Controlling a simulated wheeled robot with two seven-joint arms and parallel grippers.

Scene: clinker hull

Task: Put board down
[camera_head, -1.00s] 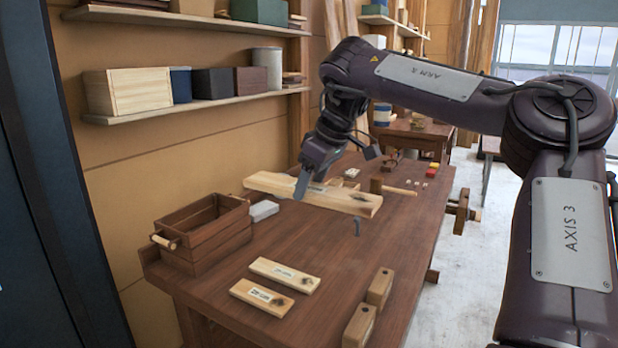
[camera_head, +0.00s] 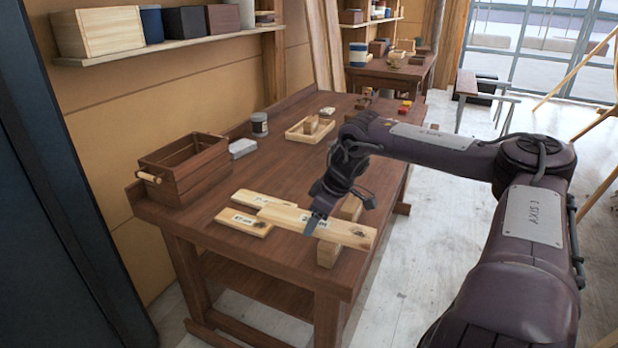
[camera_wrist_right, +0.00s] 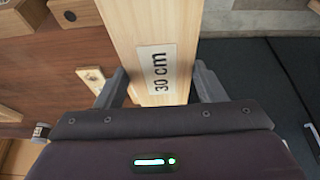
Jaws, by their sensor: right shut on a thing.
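My right gripper (camera_head: 316,222) is shut on a long pale board (camera_head: 347,233). In the right wrist view the board (camera_wrist_right: 150,25) runs between the two fingers and carries a "30 cm" label. The board lies roughly level at the near right end of the workbench (camera_head: 205,222), over two wooden support blocks, the near one (camera_head: 328,254) and the far one (camera_head: 351,208). I cannot tell whether it touches them. Two shorter labelled boards, one farther (camera_head: 262,198) and one nearer (camera_head: 244,222), lie on the bench to its left. My left gripper is not in view.
A shallow tray (camera_head: 308,132) and a jar (camera_head: 259,124) stand farther back. The bench middle is clear.

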